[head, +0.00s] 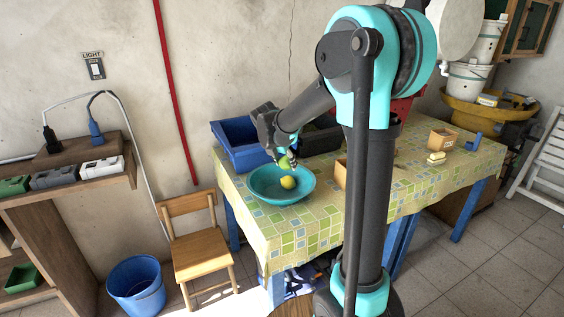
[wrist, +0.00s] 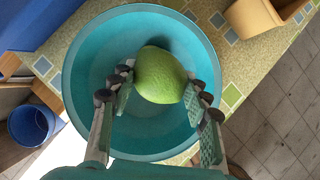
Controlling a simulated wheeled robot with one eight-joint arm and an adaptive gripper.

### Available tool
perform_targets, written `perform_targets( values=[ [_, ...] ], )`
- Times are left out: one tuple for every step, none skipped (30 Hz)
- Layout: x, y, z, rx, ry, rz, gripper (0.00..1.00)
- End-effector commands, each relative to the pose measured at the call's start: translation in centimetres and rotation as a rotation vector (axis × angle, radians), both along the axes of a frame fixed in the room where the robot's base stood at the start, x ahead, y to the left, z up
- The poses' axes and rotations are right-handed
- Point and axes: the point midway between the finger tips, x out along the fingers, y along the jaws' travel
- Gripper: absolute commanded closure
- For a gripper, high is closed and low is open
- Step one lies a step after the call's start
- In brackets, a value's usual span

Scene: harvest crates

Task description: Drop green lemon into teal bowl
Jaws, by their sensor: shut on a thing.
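The green lemon (head: 284,162) is held in my gripper (head: 279,160) above the teal bowl (head: 264,197). In the wrist view the lemon (wrist: 161,75) sits between the two fingertips (wrist: 162,92), with the bowl (wrist: 85,75) all around and beneath it. A yellow lemon (head: 289,183) shows inside the bowl in the head view. It is not visible in the wrist view, where the green lemon covers the middle of the bowl. The bowl stands upright near the left end of the table.
A patterned cloth covers the table (head: 300,232). A blue crate (head: 238,148) stands behind the bowl. A tan box (head: 340,174) stands to its right, partly hidden by my arm. A wooden chair (head: 200,245) and a blue bucket (head: 137,284) are on the floor at left.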

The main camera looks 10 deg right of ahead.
Motion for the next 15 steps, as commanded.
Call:
perform_targets(
  values=[
    [0.0,0.0,-0.4,0.0,0.0,0.0,0.84],
    [0.0,0.0,-0.7,0.0,0.0,0.0,0.84],
    [0.0,0.0,-1.1,0.0,0.0,0.0,0.84],
    [0.0,0.0,-1.4,0.0,0.0,0.0,0.84],
    [0.0,0.0,-1.7,0.0,0.0,0.0,0.84],
    [0.0,0.0,-2.2,0.0,0.0,0.0,0.84],
    [0.0,0.0,-2.5,0.0,0.0,0.0,0.84],
    [0.0,0.0,-2.9,0.0,0.0,0.0,0.84],
    [0.0,0.0,-3.3,0.0,0.0,0.0,0.84],
    [0.0,0.0,-3.6,0.0,0.0,0.0,0.84],
    [0.0,0.0,-3.9,0.0,0.0,0.0,0.84],
    [0.0,0.0,-4.3,0.0,0.0,0.0,0.84],
    [0.0,0.0,-4.5,0.0,0.0,0.0,0.84],
    [0.0,0.0,-4.7,0.0,0.0,0.0,0.84],
    [0.0,0.0,-5.0,0.0,0.0,0.0,0.84]
  ],
)
